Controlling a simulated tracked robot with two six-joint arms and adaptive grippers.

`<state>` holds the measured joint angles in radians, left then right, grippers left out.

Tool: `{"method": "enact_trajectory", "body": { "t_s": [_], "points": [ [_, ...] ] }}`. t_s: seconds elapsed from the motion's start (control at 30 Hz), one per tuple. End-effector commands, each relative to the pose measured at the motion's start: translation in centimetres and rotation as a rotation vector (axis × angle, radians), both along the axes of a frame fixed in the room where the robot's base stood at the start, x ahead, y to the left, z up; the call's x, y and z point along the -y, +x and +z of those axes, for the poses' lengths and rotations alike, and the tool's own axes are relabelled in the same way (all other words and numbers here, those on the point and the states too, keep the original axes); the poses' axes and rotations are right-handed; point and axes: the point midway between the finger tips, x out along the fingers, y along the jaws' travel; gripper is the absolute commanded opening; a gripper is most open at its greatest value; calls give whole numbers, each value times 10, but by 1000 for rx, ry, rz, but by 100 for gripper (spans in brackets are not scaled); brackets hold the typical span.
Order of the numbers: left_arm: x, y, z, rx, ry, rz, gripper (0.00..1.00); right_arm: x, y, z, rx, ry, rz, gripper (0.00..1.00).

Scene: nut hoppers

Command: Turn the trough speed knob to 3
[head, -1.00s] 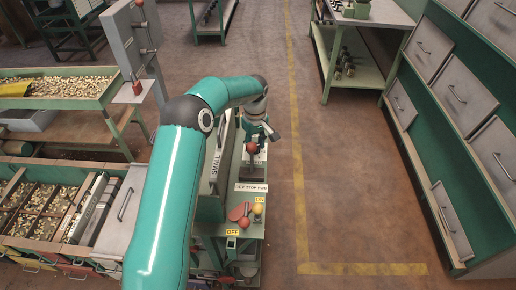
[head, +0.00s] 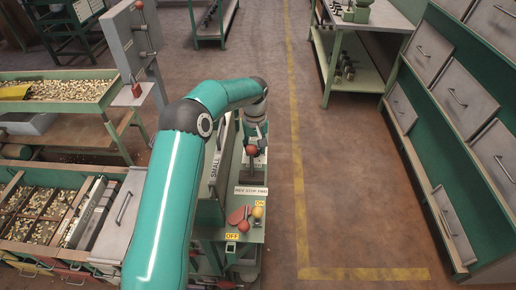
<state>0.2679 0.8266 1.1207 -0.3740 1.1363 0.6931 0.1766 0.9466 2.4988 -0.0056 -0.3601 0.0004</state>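My teal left arm reaches in from the lower left. Its gripper (head: 258,143) points down over the far end of a narrow green control stand (head: 248,216), beside a red ball knob (head: 251,151). The gripper is small and partly merged with the stand, so I cannot tell whether its fingers are open or touch anything. I cannot make out a dial marked as the trough speed knob or a number 3. A "REV STOP FWD" label (head: 252,190) lies on the stand's top. My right gripper is out of view.
Nearer on the stand are a yellow knob (head: 257,212), red knobs (head: 243,226) and ON and OFF labels. A "SMALL" panel (head: 216,167) stands left of it. A trough of nuts (head: 66,89) is at left. Floor right of the stand is clear up to the drawer rack (head: 450,130).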

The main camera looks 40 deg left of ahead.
Motion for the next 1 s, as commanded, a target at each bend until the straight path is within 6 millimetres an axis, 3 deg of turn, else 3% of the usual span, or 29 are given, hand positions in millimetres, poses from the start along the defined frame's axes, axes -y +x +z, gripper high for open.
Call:
{"method": "enact_trajectory", "body": {
  "t_s": [0.13,0.17,0.3,0.73,1.0],
  "points": [
    [-4,5,5,25,10,4,3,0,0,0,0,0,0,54],
    [-4,5,6,25,10,4,40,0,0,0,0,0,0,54],
    [-3,5,4,21,8,4,63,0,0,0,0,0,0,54],
    [-2,3,8,13,4,4,63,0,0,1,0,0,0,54],
    [-1,5,51,18,4,3,63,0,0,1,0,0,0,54]
  ]
}}
